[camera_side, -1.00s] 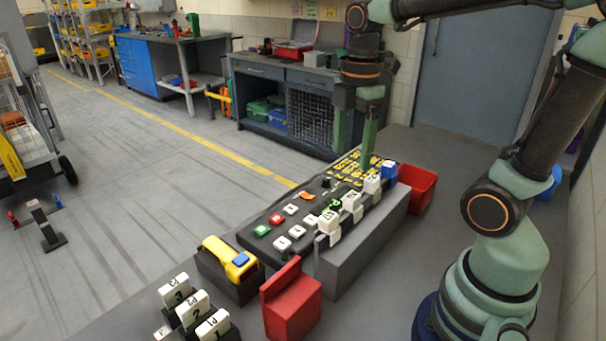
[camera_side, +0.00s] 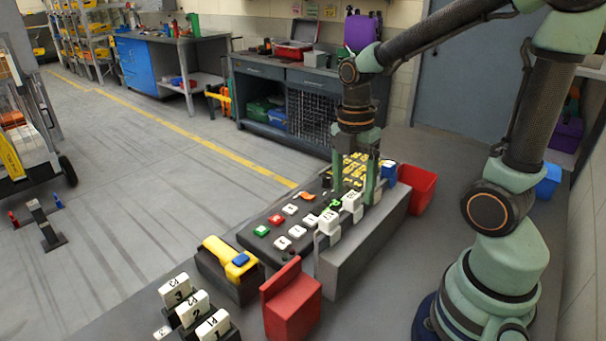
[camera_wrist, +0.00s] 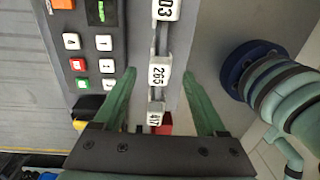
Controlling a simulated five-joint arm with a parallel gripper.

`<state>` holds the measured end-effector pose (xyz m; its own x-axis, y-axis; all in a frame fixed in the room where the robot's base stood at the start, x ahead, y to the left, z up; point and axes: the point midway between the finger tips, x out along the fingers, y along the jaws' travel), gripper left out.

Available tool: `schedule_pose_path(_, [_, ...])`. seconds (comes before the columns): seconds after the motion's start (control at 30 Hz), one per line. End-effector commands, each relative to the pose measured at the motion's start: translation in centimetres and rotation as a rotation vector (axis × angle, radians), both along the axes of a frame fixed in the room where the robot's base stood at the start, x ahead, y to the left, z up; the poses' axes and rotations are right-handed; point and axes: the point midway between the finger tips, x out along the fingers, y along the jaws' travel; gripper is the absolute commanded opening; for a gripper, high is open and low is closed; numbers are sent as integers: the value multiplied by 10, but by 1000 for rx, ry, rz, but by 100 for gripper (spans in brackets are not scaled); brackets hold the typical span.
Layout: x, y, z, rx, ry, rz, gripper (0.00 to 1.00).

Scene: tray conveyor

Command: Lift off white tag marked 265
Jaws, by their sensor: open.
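The white tag marked 265 (camera_wrist: 160,75) stands upright in a row of white tags along a grey ledge. In the side view it appears to be the middle white tag (camera_side: 352,201), though its number is too small to read. My gripper (camera_wrist: 158,72) is open, with one green finger on each side of the 265 tag and a visible gap to both. In the side view my gripper (camera_side: 354,194) points down with its fingertips around tag height. Nothing is held.
A tag marked 417 (camera_wrist: 155,117) and one ending in 03 (camera_wrist: 166,9) are close neighbours in the row. A button panel (camera_side: 268,244) lies alongside. A red bin (camera_side: 421,188) stands behind and a red block (camera_side: 293,304) in front.

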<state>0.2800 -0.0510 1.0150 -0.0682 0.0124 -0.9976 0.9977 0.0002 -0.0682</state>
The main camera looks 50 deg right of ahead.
Motion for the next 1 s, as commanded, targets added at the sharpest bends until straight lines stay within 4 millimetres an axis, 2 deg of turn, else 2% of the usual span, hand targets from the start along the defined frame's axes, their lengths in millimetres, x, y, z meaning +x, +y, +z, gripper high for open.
schedule_pose_path(0.2, [-4, 1, -31, 1, 5, 0, 74])
schedule_pose_path(0.53, [-3, 1, -38, 0, 0, 0, 74])
schedule_pose_path(0.57, [-3, 1, -38, 0, 0, 0, 66])
schedule_pose_path(0.6, [-3, 1, -38, 0, 0, 0, 51])
schedule_pose_path(0.73, [-3, 1, -38, 0, 0, 0, 1])
schedule_pose_path(1.0, [-3, 1, -37, 0, -1, 0, 0])
